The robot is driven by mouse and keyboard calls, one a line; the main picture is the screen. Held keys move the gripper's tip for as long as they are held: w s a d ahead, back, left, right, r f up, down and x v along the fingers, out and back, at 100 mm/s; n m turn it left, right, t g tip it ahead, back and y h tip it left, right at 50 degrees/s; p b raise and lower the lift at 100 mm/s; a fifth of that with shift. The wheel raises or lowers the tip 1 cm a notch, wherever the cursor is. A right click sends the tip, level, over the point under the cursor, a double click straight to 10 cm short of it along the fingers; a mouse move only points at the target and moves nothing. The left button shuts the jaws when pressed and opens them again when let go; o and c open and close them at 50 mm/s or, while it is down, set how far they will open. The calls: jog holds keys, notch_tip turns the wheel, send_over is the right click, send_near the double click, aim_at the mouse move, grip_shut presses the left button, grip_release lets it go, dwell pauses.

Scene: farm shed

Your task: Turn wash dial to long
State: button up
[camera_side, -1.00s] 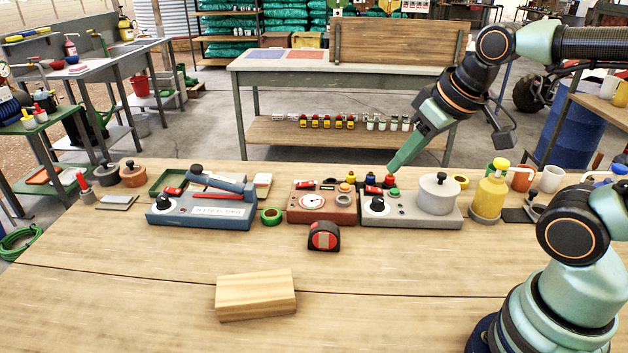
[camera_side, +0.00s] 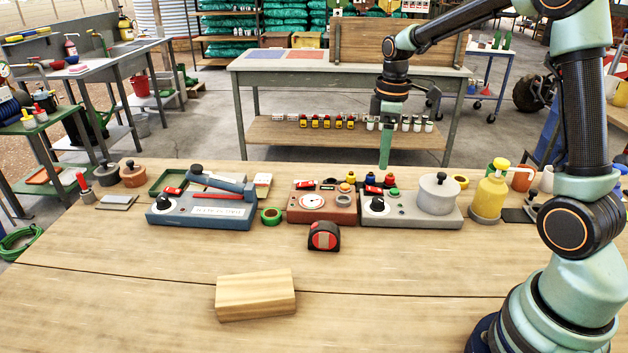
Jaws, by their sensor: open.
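A grey unit (camera_side: 410,214) stands near the back of the wooden bench, with a grey lidded drum (camera_side: 437,195) on its right part. A black dial (camera_side: 377,206) sits on a pale disc at its left front; its markings are too small to read. A blue unit (camera_side: 215,222) at the left carries a similar black dial (camera_side: 164,203). I cannot read which one is marked wash. My gripper (camera_side: 385,164) points straight down, empty, above and apparently behind the grey unit's left part, clear of both dials. Its fingers show edge-on.
A red-brown unit with a white gauge (camera_side: 312,201) stands just left of the grey unit. A tape measure (camera_side: 324,236) and a wooden block (camera_side: 256,294) lie in front. A yellow bottle (camera_side: 490,192) stands at the right. The bench front is mostly clear.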

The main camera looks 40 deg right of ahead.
aim_at(378, 199)
jog(key=f, duration=1.3)
jog(key=shift+w+d, duration=0.2)
jog(key=shift+d, duration=0.2)
grip_shut()
